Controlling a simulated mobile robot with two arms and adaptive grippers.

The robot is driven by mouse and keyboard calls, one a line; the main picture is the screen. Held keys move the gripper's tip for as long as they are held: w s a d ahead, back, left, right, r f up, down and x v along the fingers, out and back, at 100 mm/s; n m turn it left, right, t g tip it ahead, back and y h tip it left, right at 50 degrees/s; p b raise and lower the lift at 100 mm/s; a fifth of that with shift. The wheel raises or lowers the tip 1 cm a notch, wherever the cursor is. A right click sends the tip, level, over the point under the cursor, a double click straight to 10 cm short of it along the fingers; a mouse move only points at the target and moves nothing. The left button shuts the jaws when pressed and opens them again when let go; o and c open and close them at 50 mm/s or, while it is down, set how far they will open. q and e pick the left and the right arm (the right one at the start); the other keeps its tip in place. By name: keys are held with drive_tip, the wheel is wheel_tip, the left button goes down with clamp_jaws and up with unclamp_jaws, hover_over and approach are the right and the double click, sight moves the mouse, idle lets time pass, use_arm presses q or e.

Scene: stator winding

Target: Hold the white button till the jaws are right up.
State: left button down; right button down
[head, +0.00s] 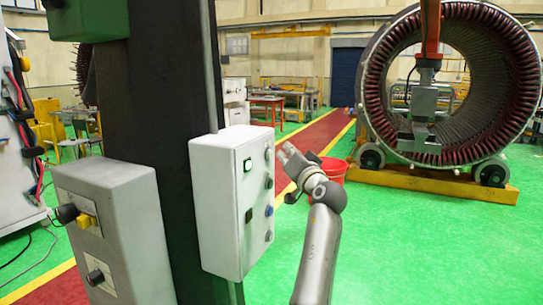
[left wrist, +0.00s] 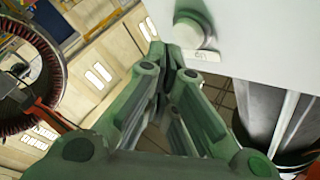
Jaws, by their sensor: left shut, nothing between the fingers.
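A white control box (head: 220,205) is mounted on a dark column. Its front face has a small white square in a black frame (head: 248,165) and a black knob (head: 249,215). Several round buttons run down its right side, one of them blue (head: 269,211). My left gripper (head: 284,153) is shut and empty beside the upper part of that side. In the left wrist view its fingertips (left wrist: 170,52) are together just below a pale round button (left wrist: 194,28); I cannot tell whether they touch it. A grey jaw-like device (head: 424,100) hangs in front of the stator. My right gripper is out of view.
A large stator ring (head: 382,80) rests on rollers over a yellow base (head: 435,183) at the right. A red bucket (head: 332,170) stands behind my left arm. A grey box (head: 120,215) with knobs is at the left. Green floor is open at lower right.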

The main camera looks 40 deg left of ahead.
use_arm(q)
drive_tip(key=shift+a, duration=0.15)
drive_tip(key=shift+s+a, duration=0.15)
drive_tip(key=shift+a, duration=0.15)
drive_tip(key=shift+s+a, duration=0.1)
drive_tip(key=shift+a, duration=0.3)
idle(3.9)
idle(2.1)
drive_tip(key=shift+w+d+b, duration=0.2)
drive_tip(key=shift+d+b, duration=0.2)
drive_tip(key=shift+d, duration=0.4)
drive_tip(key=shift+w+d+b, duration=0.2)
drive_tip(key=shift+d+b, duration=0.1)
drive_tip(key=shift+d, duration=0.5)
drive_tip(key=shift+w+d+b, duration=0.2)
drive_tip(key=shift+d+b, duration=0.1)
drive_tip(key=shift+d, duration=0.55)
drive_tip(key=shift+w+d+b, duration=0.2)
drive_tip(key=shift+d+b, duration=0.1)
drive_tip(key=shift+d, duration=0.5)
